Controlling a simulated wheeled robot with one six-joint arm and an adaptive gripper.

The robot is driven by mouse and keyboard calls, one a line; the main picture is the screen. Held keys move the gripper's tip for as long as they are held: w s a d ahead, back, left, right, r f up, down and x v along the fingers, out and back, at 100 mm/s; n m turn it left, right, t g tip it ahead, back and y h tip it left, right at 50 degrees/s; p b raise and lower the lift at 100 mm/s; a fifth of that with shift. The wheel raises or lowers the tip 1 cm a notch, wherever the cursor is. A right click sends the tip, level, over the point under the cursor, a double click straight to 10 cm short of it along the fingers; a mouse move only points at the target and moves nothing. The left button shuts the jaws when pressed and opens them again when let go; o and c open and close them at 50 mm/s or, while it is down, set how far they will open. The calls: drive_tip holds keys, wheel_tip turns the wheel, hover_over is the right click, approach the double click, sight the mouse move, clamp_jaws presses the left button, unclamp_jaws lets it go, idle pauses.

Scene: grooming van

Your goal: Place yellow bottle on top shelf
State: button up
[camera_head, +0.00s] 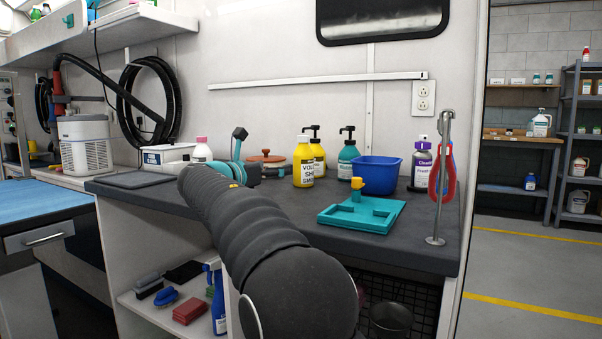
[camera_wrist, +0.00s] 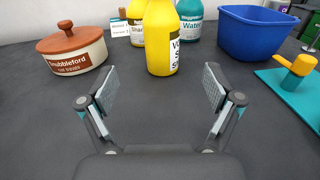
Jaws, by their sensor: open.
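A yellow bottle with a white cap (camera_head: 303,171) stands upright on the dark counter, and it also shows in the wrist view (camera_wrist: 162,45). A second yellow bottle with a black pump (camera_head: 318,156) stands just behind it, partly hidden; it is also in the wrist view (camera_wrist: 136,28). My gripper (camera_wrist: 160,90) is open and empty, low over the counter, facing the front yellow bottle. The bottle is beyond the fingertips, roughly centred between them. A white wall shelf (camera_head: 135,16) at the upper left of the head view holds small bottles.
A brown-lidded pot (camera_wrist: 75,55) stands left of the yellow bottles. A teal pump bottle (camera_head: 347,156), a blue tub (camera_head: 377,176), a teal tray (camera_head: 375,216) and a metal post (camera_head: 441,185) are to the right. Bare counter lies between my fingers and the bottle.

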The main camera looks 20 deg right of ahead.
sight(303, 161)
drive_tip(key=x, duration=1.3)
drive_tip(key=shift+s+d, duration=0.1)
drive_tip(key=shift+s, duration=0.05)
drive_tip(key=c, duration=1.5)
